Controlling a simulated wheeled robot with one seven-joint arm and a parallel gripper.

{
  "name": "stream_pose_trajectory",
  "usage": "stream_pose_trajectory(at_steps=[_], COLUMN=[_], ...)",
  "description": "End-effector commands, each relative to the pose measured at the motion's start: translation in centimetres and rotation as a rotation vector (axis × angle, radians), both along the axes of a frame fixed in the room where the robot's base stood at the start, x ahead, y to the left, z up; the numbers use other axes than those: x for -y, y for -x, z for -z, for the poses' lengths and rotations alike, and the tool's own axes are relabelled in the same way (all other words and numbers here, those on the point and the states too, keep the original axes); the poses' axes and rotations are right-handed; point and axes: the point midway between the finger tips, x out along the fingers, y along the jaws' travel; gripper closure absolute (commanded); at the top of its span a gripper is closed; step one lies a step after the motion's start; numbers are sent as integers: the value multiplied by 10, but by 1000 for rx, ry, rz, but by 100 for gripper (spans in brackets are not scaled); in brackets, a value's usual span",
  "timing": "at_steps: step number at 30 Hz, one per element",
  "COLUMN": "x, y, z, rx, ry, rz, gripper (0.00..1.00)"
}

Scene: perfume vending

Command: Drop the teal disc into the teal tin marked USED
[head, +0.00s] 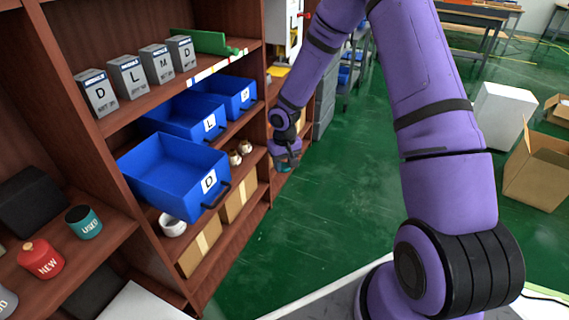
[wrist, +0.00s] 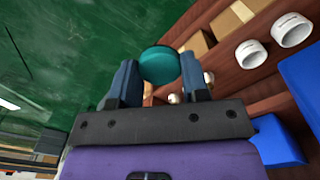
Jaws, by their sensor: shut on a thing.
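The teal tin marked USED (head: 84,222) stands upright and open-topped on a low wooden shelf at the left of the head view. My gripper (head: 287,160) is out beyond the shelf unit, far to the right of the tin. In the wrist view my gripper (wrist: 158,75) is shut on the teal disc (wrist: 159,64), which sits between the two fingertips. In the head view the disc shows only as a small teal patch under the gripper, partly hidden by it.
A red tin marked NEW (head: 42,259) stands beside the teal tin. A blue bin marked D (head: 178,172) juts out from the shelves between my gripper and the tins. Boxes D, L, M, D stand on the shelf above. Open green floor (head: 320,225) lies right of the shelves.

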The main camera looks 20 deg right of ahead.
Motion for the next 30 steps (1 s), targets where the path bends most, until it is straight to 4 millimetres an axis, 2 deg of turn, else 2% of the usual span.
stream_pose_trajectory(at_steps=[18, 30], x=[-3, -2], y=[12, 5], z=[10, 4], rx=[0, 1], ry=[2, 1], rz=[-6, -1], gripper=[80, 80])
